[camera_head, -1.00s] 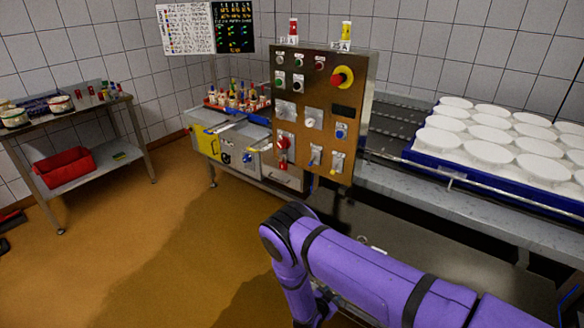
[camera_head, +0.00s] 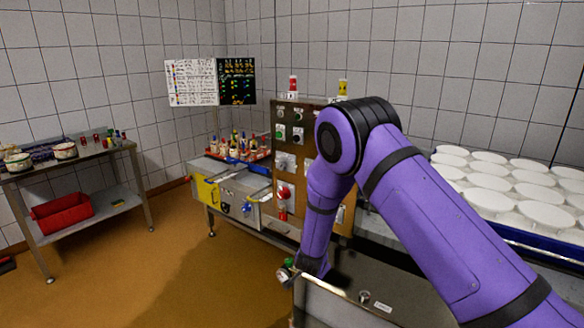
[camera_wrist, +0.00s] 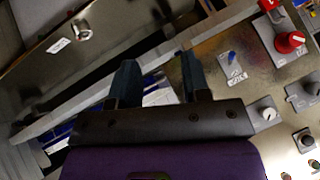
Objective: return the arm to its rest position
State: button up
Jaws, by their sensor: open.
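My purple arm (camera_head: 430,215) rises from the lower right of the head view, bends at a dark elbow joint and hangs down in front of the control panel. In the head view my gripper is not clearly seen. In the wrist view my gripper (camera_wrist: 158,80) shows two dark fingers standing apart, with nothing held between them. The metal control panel (camera_wrist: 285,85) lies to the right of the fingers, with a red knob (camera_wrist: 290,42) and other switches. I cannot tell the exact distance, but the fingers appear clear of the panel.
The control panel (camera_head: 290,150) stands behind my arm, partly hidden. White round moulds (camera_head: 490,203) sit on the conveyor at right. A side table (camera_head: 95,160) with a red bin (camera_head: 62,213) stands at left. The brown floor (camera_head: 150,275) between is open.

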jog(key=s+d+r+n+y, duration=0.2)
jog(key=d+r, duration=0.1)
jog(key=r, duration=1)
jog(key=s+d+r+n+y, duration=0.1)
jog(key=s+d+r+y, duration=0.1)
jog(key=r, duration=1.2)
jog(key=s+d+r+n+g, duration=0.25)
jog(key=s+d+r, duration=0.45)
jog(key=s+r, duration=0.55)
jog(key=s+d+r+n, duration=0.1)
jog(key=s+d+r, duration=0.1)
jog(key=s, duration=0.6)
jog(key=s+d+r+n+h, duration=0.1)
jog(key=s+d+r, duration=0.1)
jog(key=s+d, duration=0.3)
jog(key=s+d+r+n+h, duration=0.1)
jog(key=s+d, duration=0.3)
jog(key=s, duration=0.9)
jog(key=shift+s+r+g, duration=0.2)
jog(key=shift+r+g, duration=0.15)
jog(key=shift+r, duration=0.2)
